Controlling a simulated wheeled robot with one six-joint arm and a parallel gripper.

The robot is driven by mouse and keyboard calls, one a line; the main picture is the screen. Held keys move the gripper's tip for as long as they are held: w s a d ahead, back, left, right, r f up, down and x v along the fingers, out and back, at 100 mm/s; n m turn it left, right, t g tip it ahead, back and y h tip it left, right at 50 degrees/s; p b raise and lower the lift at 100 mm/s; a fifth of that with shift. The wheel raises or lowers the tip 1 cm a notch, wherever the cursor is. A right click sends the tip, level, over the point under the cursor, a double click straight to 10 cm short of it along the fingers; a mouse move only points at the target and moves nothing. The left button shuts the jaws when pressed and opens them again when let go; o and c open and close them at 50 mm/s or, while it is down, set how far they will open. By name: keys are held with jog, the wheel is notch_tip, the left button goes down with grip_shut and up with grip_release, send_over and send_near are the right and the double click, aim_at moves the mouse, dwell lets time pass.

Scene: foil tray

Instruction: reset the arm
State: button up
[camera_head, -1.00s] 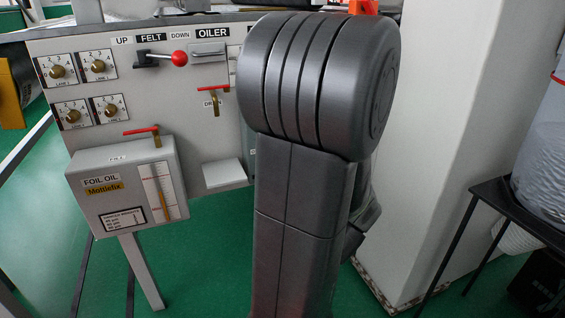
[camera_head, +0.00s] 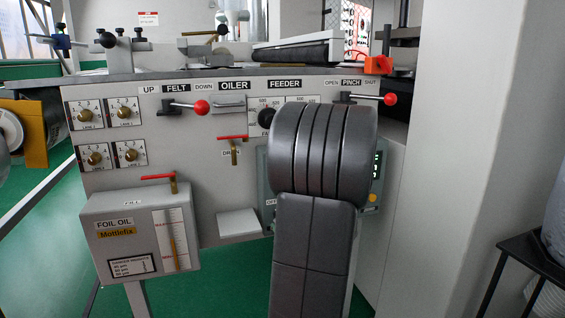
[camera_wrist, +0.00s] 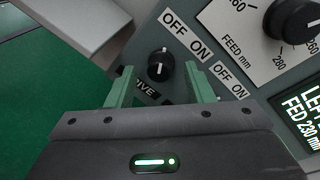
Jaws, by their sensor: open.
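My gripper (camera_wrist: 160,84) shows in the wrist view with its two green fingers apart and nothing held between them. A black rotary knob (camera_wrist: 160,65) on the machine's panel appears between and beyond the fingertips, with OFF and ON labels beside it. I cannot tell how far the fingers are from the panel. In the head view my dark arm stands in front of the right part of the machine (camera_head: 105,183), and it hides my gripper and much of the panel there.
The panel carries a red-knobbed felt lever (camera_head: 200,107), a pinch lever (camera_head: 389,99), several dials and a foil oil box (camera_head: 140,235). A pale ledge (camera_head: 239,223) juts out left of my arm. A white pillar (camera_head: 450,150) and a black stand (camera_head: 520,265) are at right.

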jog(key=shift+s+d, duration=0.1)
jog(key=shift+s, duration=0.05)
jog(key=p+v, duration=0.3)
jog(key=v, duration=1)
jog(key=b+x, duration=0.3)
jog(key=x, duration=1)
jog(key=s+d+m+y+p, duration=0.1)
jog(key=s+m+p, duration=0.4)
jog(key=m+p, duration=0.6)
jog(key=shift+s+d+f+t+y+p, duration=0.3)
jog(key=shift+d+p, duration=0.6)
jog(key=shift+p, duration=0.9)
